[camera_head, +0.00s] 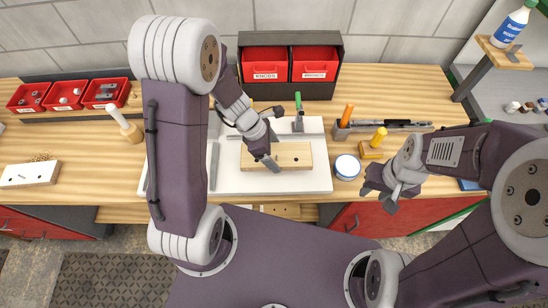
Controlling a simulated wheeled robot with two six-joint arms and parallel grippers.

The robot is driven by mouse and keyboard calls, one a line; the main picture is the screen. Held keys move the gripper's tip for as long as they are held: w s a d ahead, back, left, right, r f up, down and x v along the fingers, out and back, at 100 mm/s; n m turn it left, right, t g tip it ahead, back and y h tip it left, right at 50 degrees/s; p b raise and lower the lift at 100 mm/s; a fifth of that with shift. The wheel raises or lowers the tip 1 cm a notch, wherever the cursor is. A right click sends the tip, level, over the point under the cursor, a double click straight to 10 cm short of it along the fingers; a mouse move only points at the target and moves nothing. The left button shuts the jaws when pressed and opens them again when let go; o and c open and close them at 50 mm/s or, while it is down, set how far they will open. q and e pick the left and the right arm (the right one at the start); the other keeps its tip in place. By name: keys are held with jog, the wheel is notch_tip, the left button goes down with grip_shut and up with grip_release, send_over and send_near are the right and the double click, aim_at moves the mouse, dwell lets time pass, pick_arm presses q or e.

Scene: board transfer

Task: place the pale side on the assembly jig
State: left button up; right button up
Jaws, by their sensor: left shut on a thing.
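The pale side (297,154), a light wooden board with small dark holes, lies over the white assembly jig (318,180) in the middle of the bench. I cannot tell whether it rests on the jig or is held just above it. My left gripper (272,164) reaches down from the upper left and is shut on the board near its middle, hiding part of it. My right gripper (376,194) is to the right, past the bench's front edge, with its fingers apart and empty.
Red bins marked KNOBS (265,73) and others stand in a dark rack behind the jig. A round blue-and-white tin (347,167) is close to the jig's right edge. Orange- and yellow-handled tools lie further right. A pale drilled board (30,173) lies at far left.

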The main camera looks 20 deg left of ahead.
aim_at(274, 159)
pick_arm(q)
jog(key=f+b, duration=0.1)
jog(key=f, duration=0.2)
jog(key=shift+s+f+b, duration=0.1)
jog(key=shift+s+b, duration=0.1)
jog(key=shift+b, duration=0.15)
jog(key=shift+f, duration=0.35)
jog(key=shift+w, duration=0.2)
